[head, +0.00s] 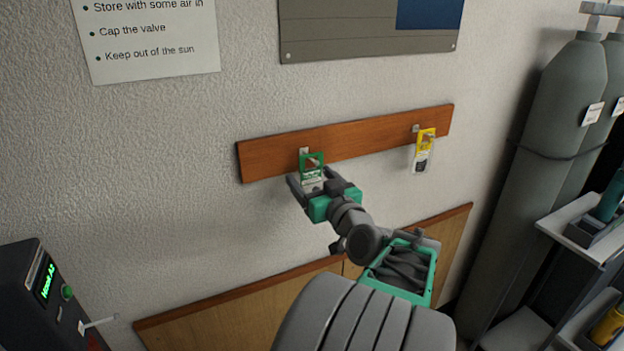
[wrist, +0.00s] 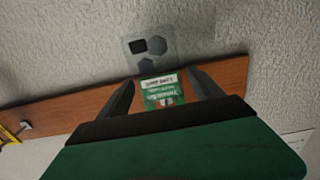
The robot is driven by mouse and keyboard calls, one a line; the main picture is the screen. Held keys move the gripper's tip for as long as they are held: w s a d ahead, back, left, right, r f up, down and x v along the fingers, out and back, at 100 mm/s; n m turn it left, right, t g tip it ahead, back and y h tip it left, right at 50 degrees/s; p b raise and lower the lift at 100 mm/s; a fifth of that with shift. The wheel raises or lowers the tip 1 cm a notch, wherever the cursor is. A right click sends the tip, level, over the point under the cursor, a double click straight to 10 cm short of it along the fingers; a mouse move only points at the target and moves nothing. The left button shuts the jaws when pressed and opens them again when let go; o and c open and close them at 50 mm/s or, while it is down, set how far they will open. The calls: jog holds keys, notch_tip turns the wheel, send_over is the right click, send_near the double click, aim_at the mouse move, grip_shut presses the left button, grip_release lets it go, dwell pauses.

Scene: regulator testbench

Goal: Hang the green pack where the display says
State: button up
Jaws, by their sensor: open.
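The green pack (head: 312,160) is at the left hook (head: 304,150) of a wooden rail on the wall, and appears to hang from it. Its header has an opening through which wood shows. In the wrist view its green label (wrist: 163,94) sits between my fingers, with a grey see-through pouch (wrist: 168,48) above it. My gripper (head: 318,184) is open around the pack, with gaps at the sides in the wrist view (wrist: 164,90). It partly hides the pack's lower part in the head view. The display (head: 46,279), at lower left, shows small green text I cannot read surely.
The wooden rail (head: 365,138) carries a yellow pack (head: 423,150) on its right hook. A notice (head: 150,38) and a grey board (head: 350,43) are above. Tall grey cylinders (head: 563,110) and a shelf (head: 570,225) stand at right. The wall below the rail's left end is clear.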

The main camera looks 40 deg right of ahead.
jog(key=shift+r+p, duration=0.1)
jog(key=shift+p, duration=0.2)
jog(key=shift+r+p, duration=0.15)
jog(key=shift+p, duration=0.35)
jog(key=shift+s+f+b, duration=0.55)
jog(key=shift+s+b, duration=0.3)
jog(key=shift+s, duration=0.05)
jog(key=b, duration=0.2)
send_near(315, 180)
jog(key=shift+x, duration=1.55)
jog(key=shift+r, duration=0.1)
